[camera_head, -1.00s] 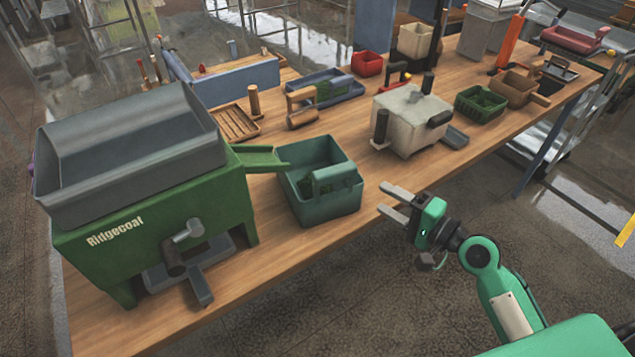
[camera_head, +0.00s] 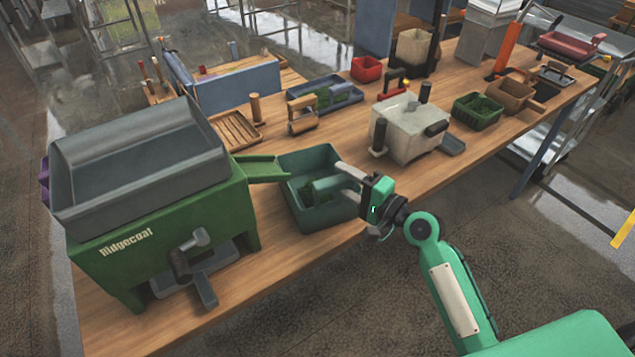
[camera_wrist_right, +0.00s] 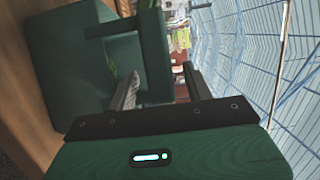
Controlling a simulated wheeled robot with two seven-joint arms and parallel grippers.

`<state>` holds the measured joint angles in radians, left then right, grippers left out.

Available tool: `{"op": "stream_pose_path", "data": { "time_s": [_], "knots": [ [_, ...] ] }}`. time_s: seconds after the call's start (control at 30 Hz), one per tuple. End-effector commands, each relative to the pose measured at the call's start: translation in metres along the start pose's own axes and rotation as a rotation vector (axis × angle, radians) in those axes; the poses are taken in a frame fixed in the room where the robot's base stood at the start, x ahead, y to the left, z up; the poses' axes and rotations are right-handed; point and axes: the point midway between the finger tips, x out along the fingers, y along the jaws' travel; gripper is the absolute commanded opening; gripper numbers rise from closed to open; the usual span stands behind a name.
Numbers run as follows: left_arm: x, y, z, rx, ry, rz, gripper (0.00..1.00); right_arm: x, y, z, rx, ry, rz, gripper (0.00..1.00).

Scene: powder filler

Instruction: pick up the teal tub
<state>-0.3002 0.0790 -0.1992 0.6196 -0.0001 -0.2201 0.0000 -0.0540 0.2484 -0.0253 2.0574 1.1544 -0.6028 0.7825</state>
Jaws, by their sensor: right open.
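The teal tub (camera_head: 318,217) stands on the wooden table beside the green Ridgecoat machine, with some green contents in it. Its teal handle (camera_head: 327,184) is on the side toward my right arm. My right gripper (camera_head: 340,180) is open at this side, with its fingers reaching to either side of the handle. In the right wrist view the tub (camera_wrist_right: 62,65) fills the left, and the upright part of its handle (camera_wrist_right: 154,55) shows between the open fingers (camera_wrist_right: 160,90). Whether a finger touches it I cannot tell. My left gripper is not in view.
The green Ridgecoat machine (camera_head: 110,265) with its grey hopper stands left of the tub, its green chute (camera_head: 262,168) ending near the tub's rim. A white box-shaped device (camera_head: 405,140) stands to the right. A green basket (camera_head: 478,112) is farther right. The table's front edge is close.

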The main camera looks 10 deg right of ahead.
Motion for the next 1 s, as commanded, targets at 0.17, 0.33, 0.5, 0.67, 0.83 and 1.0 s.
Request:
{"op": "stream_pose_path", "data": {
  "time_s": [0.17,0.33,0.5,0.67,0.83,1.0],
  "knots": [
    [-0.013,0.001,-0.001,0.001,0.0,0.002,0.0,0.024,-0.004,0.001,0.002,0.001,-0.001,0.51],
    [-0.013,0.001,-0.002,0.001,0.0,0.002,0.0,0.03,-0.001,0.001,-0.001,0.002,0.001,0.51],
    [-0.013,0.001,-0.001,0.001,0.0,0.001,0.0,0.03,-0.001,0.001,-0.001,0.002,0.001,0.45],
    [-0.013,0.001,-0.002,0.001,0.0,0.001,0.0,0.03,-0.001,0.001,0.0,0.002,0.001,0.14],
    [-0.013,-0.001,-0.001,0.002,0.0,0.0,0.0,0.029,-0.001,0.001,0.0,0.002,0.001,0.0],
    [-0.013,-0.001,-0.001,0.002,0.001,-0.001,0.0,0.029,-0.001,0.001,0.0,0.002,0.0,0.0]
  ]
}}
